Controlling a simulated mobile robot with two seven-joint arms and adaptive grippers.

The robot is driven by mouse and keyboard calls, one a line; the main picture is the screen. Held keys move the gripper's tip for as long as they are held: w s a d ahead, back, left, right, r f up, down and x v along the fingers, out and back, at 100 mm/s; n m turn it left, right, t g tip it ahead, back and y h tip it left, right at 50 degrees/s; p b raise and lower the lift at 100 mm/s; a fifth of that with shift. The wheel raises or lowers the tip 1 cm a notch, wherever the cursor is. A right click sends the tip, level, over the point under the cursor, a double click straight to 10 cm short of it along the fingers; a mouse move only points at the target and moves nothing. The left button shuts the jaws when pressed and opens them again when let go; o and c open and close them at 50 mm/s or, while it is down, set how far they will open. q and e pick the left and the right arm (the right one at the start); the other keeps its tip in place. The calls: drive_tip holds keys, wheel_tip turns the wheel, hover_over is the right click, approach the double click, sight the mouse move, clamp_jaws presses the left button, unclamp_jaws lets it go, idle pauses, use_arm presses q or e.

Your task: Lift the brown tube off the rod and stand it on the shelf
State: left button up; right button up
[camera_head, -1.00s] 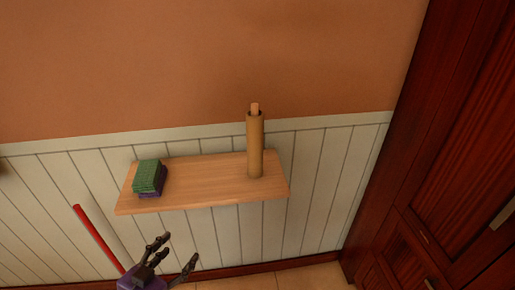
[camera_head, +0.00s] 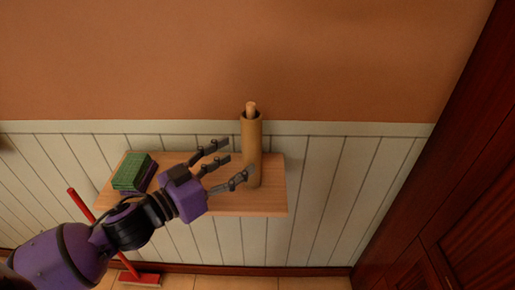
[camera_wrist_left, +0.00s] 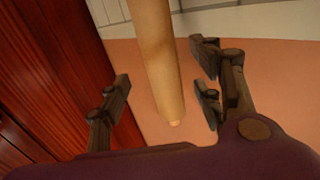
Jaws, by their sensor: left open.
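The brown tube (camera_head: 252,140) stands upright around a wooden rod, whose tip (camera_head: 251,106) shows above the tube's top. The rest of the rod is hidden inside. Both stand near the right end of the wooden shelf (camera_head: 268,203) on the wall. My left gripper (camera_head: 233,163) is open, just left of the tube's lower half, its fingers pointing at it. In the left wrist view the tube (camera_wrist_left: 158,60) shows between the open fingers, with a gap on each side. My right gripper is in neither view.
Green and purple sponges (camera_head: 131,172) lie stacked on the shelf's left part. A red broom (camera_head: 139,279) stands on the floor below the shelf. A dark red wooden cabinet (camera_head: 460,170) is at the right. The wall between shelf and cabinet is clear.

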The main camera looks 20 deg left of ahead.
sight(244, 155)
use_arm(q)
drive_tip(key=shift+p+x, duration=0.35)
drive_tip(key=shift+x, duration=2.8)
drive_tip(key=shift+a+f, duration=0.15)
drive_tip(key=shift+c, duration=0.5)
drive_tip(key=c, duration=0.8)
